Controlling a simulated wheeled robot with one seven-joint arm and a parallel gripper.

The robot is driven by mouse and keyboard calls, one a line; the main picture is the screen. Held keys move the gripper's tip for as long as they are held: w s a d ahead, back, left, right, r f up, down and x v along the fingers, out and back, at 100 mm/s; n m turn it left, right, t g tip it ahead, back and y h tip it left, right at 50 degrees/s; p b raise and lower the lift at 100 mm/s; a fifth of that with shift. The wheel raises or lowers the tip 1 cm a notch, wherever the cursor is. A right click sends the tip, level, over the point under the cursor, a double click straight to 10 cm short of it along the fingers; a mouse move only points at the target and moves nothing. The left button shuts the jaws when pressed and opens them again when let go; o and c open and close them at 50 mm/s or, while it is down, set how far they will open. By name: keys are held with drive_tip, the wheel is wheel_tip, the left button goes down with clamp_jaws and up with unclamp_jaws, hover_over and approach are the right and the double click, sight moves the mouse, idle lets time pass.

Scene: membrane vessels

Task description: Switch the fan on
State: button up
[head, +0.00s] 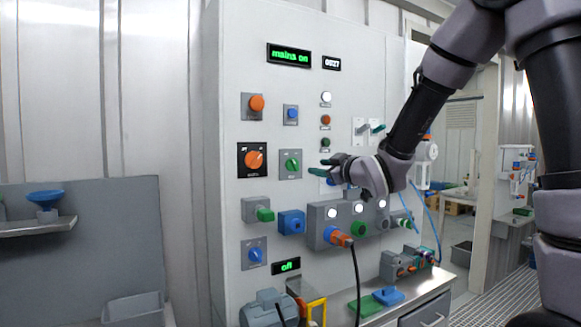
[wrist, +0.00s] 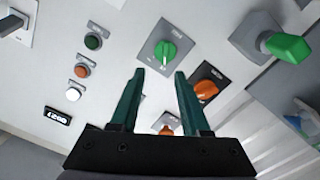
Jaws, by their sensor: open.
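A green rotary knob (head: 291,163) on a grey plate sits on the panel; in the wrist view the knob (wrist: 165,53) lies just beyond my fingertips. Its label is too small to read, and I cannot tell which control is the fan's. My gripper (head: 324,167) is open and empty, to the right of this knob in the head view. In the wrist view its green fingers (wrist: 159,74) are apart with nothing between the tips. A blue knob (head: 255,254) sits lower left, near a display (head: 286,266) reading "off". No fan is clearly recognisable.
The panel (head: 235,60) also holds an orange knob on a black plate (wrist: 205,89), an orange button (head: 257,103), a blue button (head: 291,114), and a "mains on" display (head: 289,54). Sockets with a plugged orange connector (head: 338,237) are below. A bench (head: 437,285) stands beneath.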

sight(295, 163)
drive_tip(key=shift+n, duration=0.3)
drive_tip(key=x, duration=0.7)
drive_tip(key=a+x, duration=0.1)
drive_tip(key=x, duration=0.3)
drive_tip(key=shift+s+a, duration=0.1)
drive_tip(key=shift+s, duration=0.3)
drive_tip(key=shift+c, duration=0.3)
clamp_jaws()
